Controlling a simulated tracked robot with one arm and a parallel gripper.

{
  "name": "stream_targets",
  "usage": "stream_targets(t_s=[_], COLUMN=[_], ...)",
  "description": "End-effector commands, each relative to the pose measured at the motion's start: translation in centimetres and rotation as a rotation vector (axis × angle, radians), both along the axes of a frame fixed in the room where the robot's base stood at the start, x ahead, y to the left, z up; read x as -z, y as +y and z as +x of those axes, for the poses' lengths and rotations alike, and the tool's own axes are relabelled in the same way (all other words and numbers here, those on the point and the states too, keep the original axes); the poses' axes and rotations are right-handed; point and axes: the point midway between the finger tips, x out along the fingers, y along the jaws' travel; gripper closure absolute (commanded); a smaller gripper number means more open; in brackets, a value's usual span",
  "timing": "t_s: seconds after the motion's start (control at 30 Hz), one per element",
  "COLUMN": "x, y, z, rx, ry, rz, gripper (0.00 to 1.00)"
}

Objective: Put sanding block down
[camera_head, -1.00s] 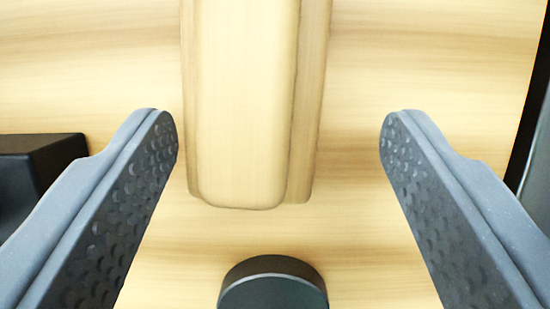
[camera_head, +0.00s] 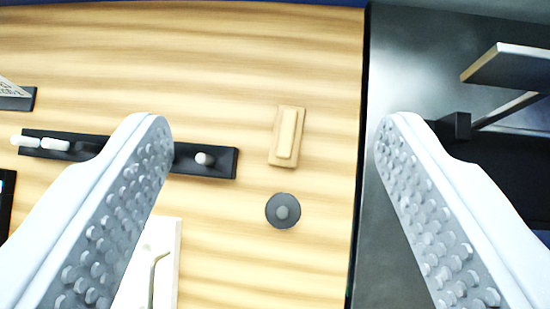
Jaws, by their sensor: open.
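The sanding block (camera_head: 288,135) is a pale wooden block with a raised lighter top. It lies flat on the light striped wooden surface (camera_head: 260,60), near that surface's right edge. My gripper (camera_head: 273,135) is open and empty. It is well above the surface, with one finger on each side of the picture and the block far below between them. Nothing touches the block.
A dark round knob-like piece (camera_head: 283,211) stands just below the block. A black bar (camera_head: 215,161) with white pegs lies left, partly behind my left finger. A white tray-like piece (camera_head: 165,235) is lower left. A dark grey area (camera_head: 400,60) with a bracket lies right.

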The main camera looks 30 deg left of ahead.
Motion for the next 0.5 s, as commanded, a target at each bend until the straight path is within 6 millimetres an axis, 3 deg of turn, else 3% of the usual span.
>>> stream_targets(t_s=[0.03, 0.3, 0.4, 0.5], x=[-3.2, -17.6, -21.7, -24.5], y=[-0.1, -0.5, -0.6, -0.8], z=[-1.0, -7.6, -10.4, -12.5], rx=[-0.008, -0.053, -0.062, -0.068], ry=[-0.06, -0.355, -0.444, -0.508], rz=[-0.003, -0.045, -0.062, -0.076], gripper=[0.38, 0.38, 0.38, 0.38])
